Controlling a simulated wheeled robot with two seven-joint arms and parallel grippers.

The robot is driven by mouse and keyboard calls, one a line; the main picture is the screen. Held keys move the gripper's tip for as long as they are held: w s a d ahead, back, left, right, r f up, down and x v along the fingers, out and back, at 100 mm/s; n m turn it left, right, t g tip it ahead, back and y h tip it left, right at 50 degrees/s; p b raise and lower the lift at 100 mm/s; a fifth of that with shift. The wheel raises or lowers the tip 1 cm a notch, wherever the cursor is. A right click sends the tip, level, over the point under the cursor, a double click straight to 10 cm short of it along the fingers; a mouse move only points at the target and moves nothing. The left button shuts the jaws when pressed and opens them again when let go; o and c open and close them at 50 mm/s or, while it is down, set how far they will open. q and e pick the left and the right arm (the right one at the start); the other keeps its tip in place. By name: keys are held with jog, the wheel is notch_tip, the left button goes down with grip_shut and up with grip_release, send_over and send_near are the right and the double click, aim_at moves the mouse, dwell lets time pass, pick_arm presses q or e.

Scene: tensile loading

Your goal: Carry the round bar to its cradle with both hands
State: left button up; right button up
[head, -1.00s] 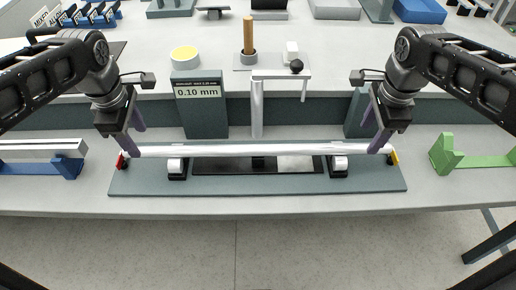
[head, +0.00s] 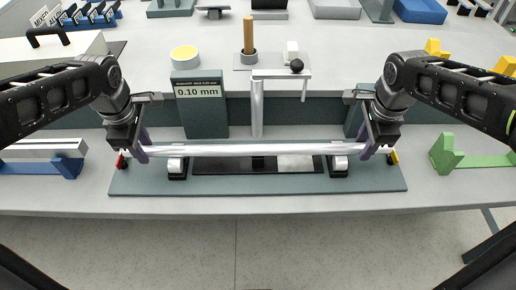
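The round bar (head: 255,150) is a long shiny metal rod. It lies level from left to right across two white roller supports (head: 176,165) (head: 340,164) on a dark grey-green base plate (head: 255,185). My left gripper (head: 143,149) has its purple fingers closed around the bar near its left end. My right gripper (head: 368,150) has its purple fingers closed around it near its right end. The fingers hide parts of both bar ends. A green cradle (head: 447,158) with an upright notched end stands on the bench to the right.
A blue cradle (head: 68,166) with a square metal bar is at the left. A gauge display reading 0.10 mm (head: 200,92) and a metal post (head: 257,108) stand behind the bar. Yellow cradle parts (head: 436,48) sit at the back right. The bench's front strip is clear.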

pick_arm(q)
grip_shut()
pick_arm(e)
grip_shut()
dwell(0.6)
pick_arm(q)
jog(key=shift+w+r, duration=0.1)
jog(key=shift+r, duration=0.15)
pick_arm(e)
jog(key=shift+w+r, duration=0.1)
jog(key=shift+r, duration=0.15)
